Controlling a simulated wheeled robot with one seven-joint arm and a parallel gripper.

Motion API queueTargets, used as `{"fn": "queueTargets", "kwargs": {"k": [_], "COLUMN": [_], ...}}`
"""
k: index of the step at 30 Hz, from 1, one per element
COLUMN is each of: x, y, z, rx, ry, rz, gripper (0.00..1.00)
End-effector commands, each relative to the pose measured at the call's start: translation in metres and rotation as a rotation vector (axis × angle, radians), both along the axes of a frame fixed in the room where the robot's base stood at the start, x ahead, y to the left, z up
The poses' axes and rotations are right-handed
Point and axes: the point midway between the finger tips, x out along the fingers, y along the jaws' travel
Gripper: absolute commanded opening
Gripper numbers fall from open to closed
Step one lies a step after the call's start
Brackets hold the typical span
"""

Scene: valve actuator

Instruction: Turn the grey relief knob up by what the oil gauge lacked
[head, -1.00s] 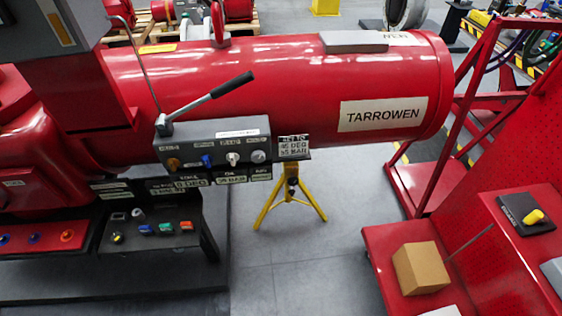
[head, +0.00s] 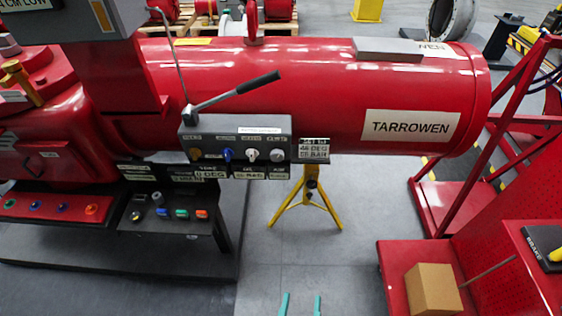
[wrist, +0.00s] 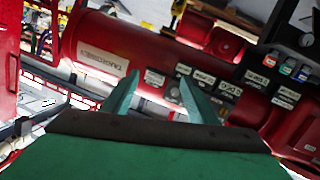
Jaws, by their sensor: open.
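The grey knob (head: 277,155) is the rightmost of several knobs on the front of the grey control box (head: 235,132). A white knob (head: 252,155) and a blue knob (head: 228,155) sit to its left. Small display plates hang below; the oil plate (head: 248,175) is too blurred to read surely. A set-to sign (head: 314,149) stands just right of the box. My gripper (head: 301,304) shows only its green fingertips at the bottom edge, open and empty, well below the knobs. In the wrist view my gripper (wrist: 160,82) is open, apart from the red machine behind.
A black lever (head: 235,91) slopes up from the box, beside a thin upright rod. A yellow stand (head: 308,200) is below the red cylinder (head: 310,85). A red cart with a cardboard box (head: 433,289) is at right. Grey floor in front is clear.

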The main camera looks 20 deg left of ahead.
Motion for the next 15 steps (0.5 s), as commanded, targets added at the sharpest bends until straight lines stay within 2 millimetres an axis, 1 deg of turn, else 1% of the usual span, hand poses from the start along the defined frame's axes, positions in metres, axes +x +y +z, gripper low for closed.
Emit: {"fn": "queueTargets", "kwargs": {"k": [1, 4, 8, 9, 11, 15], "x": [0.021, 0.055, 0.100, 0.114, 0.134, 0.179], "y": [0.007, 0.019, 0.039, 0.045, 0.056, 0.085], "z": [0.002, 0.004, 0.012, 0.016, 0.023, 0.043], "rx": [-0.033, -0.105, -0.192, -0.218, -0.256, -0.336], "ry": [-0.024, -0.056, -0.101, -0.115, -0.137, -0.184], "rz": [0.028, 0.070, 0.115, 0.127, 0.143, 0.175], "gripper": [0.53, 0.53, 0.53, 0.53, 0.53, 0.53]}}
